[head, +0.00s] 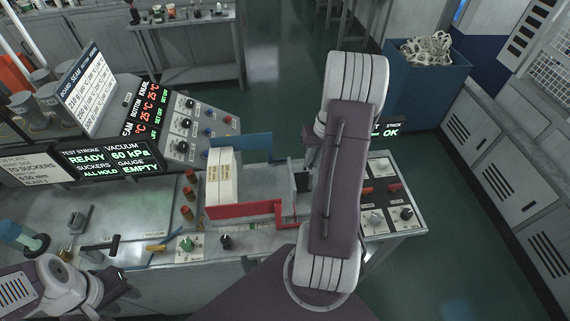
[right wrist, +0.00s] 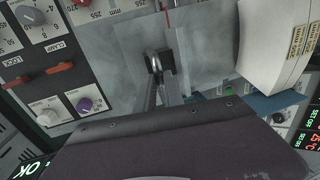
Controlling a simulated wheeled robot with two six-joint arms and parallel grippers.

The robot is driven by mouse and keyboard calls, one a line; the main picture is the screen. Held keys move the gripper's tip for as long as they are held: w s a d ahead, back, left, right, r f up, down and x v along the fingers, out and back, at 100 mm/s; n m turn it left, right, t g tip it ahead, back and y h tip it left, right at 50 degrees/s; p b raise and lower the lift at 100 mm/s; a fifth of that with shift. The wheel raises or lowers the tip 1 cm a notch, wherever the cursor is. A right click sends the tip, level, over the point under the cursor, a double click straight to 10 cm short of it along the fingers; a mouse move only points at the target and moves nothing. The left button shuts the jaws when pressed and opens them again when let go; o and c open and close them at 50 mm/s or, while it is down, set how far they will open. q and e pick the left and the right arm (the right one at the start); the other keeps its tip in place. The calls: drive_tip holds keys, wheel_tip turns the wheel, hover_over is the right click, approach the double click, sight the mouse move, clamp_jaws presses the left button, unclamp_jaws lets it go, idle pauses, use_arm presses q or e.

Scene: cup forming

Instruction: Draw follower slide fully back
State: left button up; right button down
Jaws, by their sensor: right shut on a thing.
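The magazine tray has a red front wall (head: 243,210) and a blue back wall (head: 240,147). A stack of white blanks (head: 221,180) stands at its left end, and its bare grey floor (head: 262,184) lies to the right. The follower slide shows only in part at the tray's right end, mostly hidden by my right arm.
A panel with knobs and red levers (head: 384,190) lies right of the tray. Several brown knobs (head: 188,195) stand left of it. A sloped control console (head: 180,125) is behind left. A blue bin (head: 425,85) stands at the back right.

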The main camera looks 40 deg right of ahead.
drive_tip(key=s+d, duration=0.3)
drive_tip(key=d, duration=0.3)
drive_tip(key=shift+s+d, duration=0.25)
drive_tip(key=shift+r, duration=0.1)
drive_tip(key=c, duration=1.5)
unclamp_jaws()
drive_tip(key=shift+d, duration=0.1)
drive_tip(key=shift+o, duration=0.2)
drive_tip(key=shift+d+f, duration=0.1)
drive_tip(key=shift+f, duration=0.1)
wheel_tip(320, 180, up, 9)
drive_tip(key=d+b, duration=0.1)
drive_tip(key=b, duration=0.1)
drive_tip(key=shift+s+d, duration=0.3)
drive_tip(key=shift+s, duration=0.15)
drive_tip(key=shift+f, duration=0.1)
